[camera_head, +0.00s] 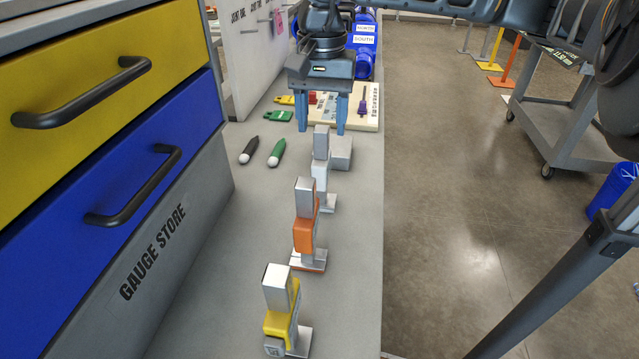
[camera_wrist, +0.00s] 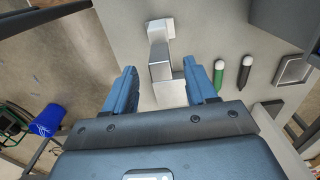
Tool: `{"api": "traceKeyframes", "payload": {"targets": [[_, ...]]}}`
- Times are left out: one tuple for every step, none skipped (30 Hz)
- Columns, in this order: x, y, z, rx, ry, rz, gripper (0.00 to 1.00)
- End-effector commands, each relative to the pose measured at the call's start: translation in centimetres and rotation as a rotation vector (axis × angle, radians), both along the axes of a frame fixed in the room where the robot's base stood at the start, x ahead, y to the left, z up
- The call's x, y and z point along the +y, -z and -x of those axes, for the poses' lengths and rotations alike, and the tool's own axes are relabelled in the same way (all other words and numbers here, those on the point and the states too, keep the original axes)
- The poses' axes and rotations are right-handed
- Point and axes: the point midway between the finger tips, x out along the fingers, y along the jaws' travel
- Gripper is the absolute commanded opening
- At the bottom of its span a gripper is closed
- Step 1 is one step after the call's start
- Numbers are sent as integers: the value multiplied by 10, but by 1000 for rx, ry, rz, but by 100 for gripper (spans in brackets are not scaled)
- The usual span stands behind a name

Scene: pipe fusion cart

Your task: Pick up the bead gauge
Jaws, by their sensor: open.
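Three upright gauge-like tools stand in a row on the grey bench: a white and silver one (camera_head: 319,170), an orange one (camera_head: 303,233) and a yellow one (camera_head: 278,318). I cannot tell by label which is the bead gauge. My gripper (camera_head: 322,128) points down with blue fingers apart, at the far end of the row by the white and silver tool. In the wrist view that tool (camera_wrist: 159,52) shows between and beyond the open fingers of my gripper (camera_wrist: 160,78). I see no grip on it.
A black marker (camera_head: 249,150) and a green marker (camera_head: 277,153) lie left of the row. A pale board (camera_head: 367,119) with small parts lies behind my gripper. The drawer cabinet (camera_head: 190,230) borders the bench on the left. Open floor lies right of the bench edge.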

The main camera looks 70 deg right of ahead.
Motion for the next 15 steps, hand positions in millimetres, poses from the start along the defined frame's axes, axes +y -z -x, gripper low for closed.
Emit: {"api": "traceKeyframes", "payload": {"targets": [[0, 4, 0, 1, 0, -5, 56], [0, 7, 0, 1, 0, -5, 56], [0, 13, -1, 0, 0, -6, 56], [0, 17, -1, 0, 1, -6, 56], [-1, 20, -1, 0, 1, -6, 56], [-1, 26, -1, 0, 1, -6, 56], [-1, 31, -1, 0, 2, -6, 56], [-1, 34, -1, 0, 2, -5, 56], [-1, 38, -1, -1, 2, -5, 56], [-1, 41, -1, -1, 2, -5, 56], [-2, 43, -1, 0, 1, -4, 56], [-2, 45, -1, -2, 1, -2, 56], [-2, 46, -1, -2, 1, -2, 56], [-2, 46, -1, -2, 1, -2, 56], [-2, 46, -1, -2, 1, -1, 56]]}}
